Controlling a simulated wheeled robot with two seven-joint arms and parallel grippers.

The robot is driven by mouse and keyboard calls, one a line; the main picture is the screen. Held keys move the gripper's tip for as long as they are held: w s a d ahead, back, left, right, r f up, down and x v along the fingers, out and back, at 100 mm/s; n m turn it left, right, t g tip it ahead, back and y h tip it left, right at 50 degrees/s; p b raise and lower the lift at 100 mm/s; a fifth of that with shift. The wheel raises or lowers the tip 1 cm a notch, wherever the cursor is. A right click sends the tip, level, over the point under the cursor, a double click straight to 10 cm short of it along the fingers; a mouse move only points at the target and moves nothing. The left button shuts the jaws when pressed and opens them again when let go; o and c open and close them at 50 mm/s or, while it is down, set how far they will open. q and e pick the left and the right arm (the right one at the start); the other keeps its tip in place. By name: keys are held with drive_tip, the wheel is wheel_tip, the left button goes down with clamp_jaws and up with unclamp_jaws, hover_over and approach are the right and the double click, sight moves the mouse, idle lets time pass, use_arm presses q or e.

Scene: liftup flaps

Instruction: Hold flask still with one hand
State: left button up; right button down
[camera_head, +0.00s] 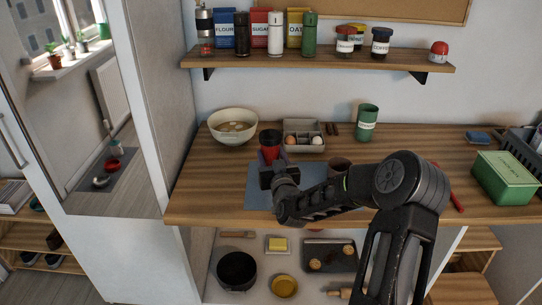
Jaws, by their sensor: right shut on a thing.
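The red flask with a dark top (270,139) stands upright on the wooden counter, at the back edge of a blue-grey mat (258,193). My right gripper (272,158) reaches in from the front right and is shut on the flask, with its fingers on either side of the red body. The gripper and wrist hide the lower part of the flask. My left gripper is not in view.
A cream bowl (234,122) stands left of the flask, and an egg tray (303,138) just behind right. A brown cup (340,165) is partly behind my arm. A green canister (366,124) and green box (505,177) stand right. The counter's left front is clear.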

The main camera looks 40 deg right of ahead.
drive_tip(key=shift+f, duration=0.1)
drive_tip(key=shift+f, duration=0.15)
drive_tip(key=c, duration=0.6)
unclamp_jaws()
drive_tip(key=shift+r, duration=0.2)
drive_tip(key=shift+s+a+f, duration=0.15)
drive_tip(key=shift+s, duration=0.1)
drive_tip(key=b+v, duration=0.2)
drive_tip(key=v, duration=0.9)
drive_tip(key=shift+s, duration=0.25)
drive_tip(key=shift+a, duration=0.1)
